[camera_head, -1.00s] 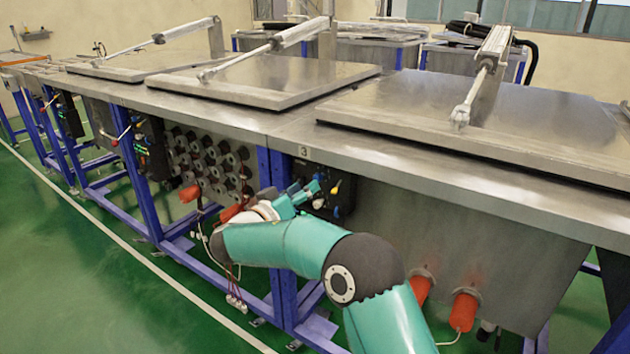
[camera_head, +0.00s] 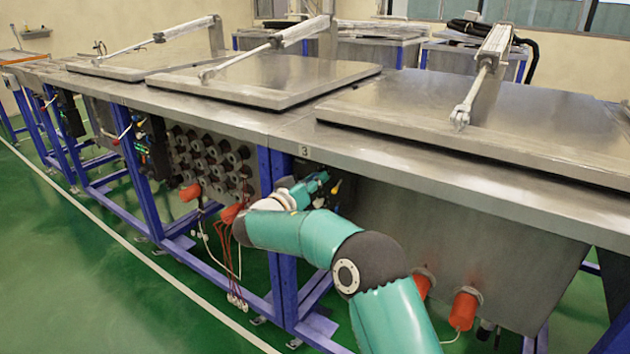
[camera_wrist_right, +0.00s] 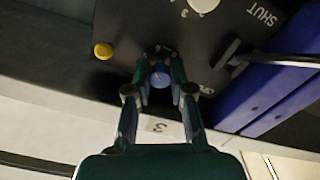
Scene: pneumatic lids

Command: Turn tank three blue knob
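The tank three control panel (camera_head: 346,197) is dark and sits under the tabletop edge, below a label "3" (camera_head: 304,151). My right gripper (camera_head: 322,178) is at this panel and hides part of it. In the right wrist view the blue knob (camera_wrist_right: 160,79) lies between the two fingers of my right gripper (camera_wrist_right: 160,68). The fingers look apart, one on each side of the knob; contact cannot be made out. My left gripper is not in view.
In the right wrist view a yellow knob (camera_wrist_right: 103,50), a white dial (camera_wrist_right: 203,4) and a black lever (camera_wrist_right: 228,54) near "SHUT" lie close around the blue knob. A blue frame post (camera_head: 283,270) stands left of the panel. The tank lid (camera_head: 480,120) is closed.

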